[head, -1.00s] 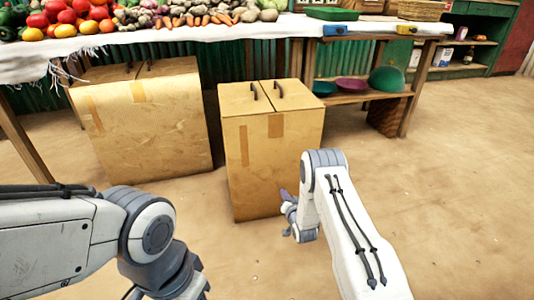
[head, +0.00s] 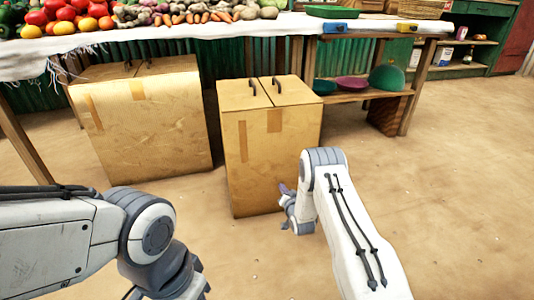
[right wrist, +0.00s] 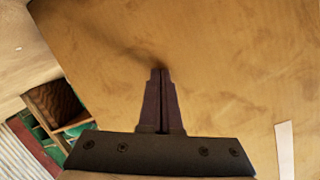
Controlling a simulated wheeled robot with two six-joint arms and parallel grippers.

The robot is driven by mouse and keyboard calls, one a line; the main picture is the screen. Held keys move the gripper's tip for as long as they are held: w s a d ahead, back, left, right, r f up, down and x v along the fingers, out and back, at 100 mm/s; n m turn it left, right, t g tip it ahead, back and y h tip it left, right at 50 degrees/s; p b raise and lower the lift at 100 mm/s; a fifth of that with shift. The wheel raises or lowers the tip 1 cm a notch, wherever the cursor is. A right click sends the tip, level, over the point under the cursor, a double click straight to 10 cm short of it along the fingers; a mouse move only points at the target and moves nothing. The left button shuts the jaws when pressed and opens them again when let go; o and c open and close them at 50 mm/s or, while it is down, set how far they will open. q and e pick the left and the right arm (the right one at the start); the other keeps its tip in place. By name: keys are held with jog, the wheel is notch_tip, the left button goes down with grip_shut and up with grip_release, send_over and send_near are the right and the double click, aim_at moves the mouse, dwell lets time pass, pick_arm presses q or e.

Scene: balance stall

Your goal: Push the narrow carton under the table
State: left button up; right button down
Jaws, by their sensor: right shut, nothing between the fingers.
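The narrow carton (head: 268,165) stands upright on the floor in the middle of the head view, with tape strips and two dark handles on top. Its back is near the table's (head: 215,32) front edge, and its front stands out on the open floor. My right gripper (head: 285,189) is at the lower right of its front face. In the right wrist view the shut, empty fingers (right wrist: 160,72) point at the carton's face (right wrist: 215,75); their tips meet a shadow and appear to touch it. My left arm shows at the lower left; its gripper is out of view.
A wider carton (head: 150,125) stands to the left, partly under the table, with a gap between the two. A low shelf (head: 365,97) with bowls and a wooden leg (head: 414,90) are to the right. The floor (head: 450,190) at right is clear.

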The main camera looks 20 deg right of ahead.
jog(key=w+b, duration=0.7)
jog(key=w, duration=0.6)
jog(key=shift+w+d, duration=0.15)
jog(key=shift+d, duration=0.05)
dwell(0.5)
jog(key=s+p, duration=0.6)
jog(key=p, duration=0.1)
dwell(0.6)
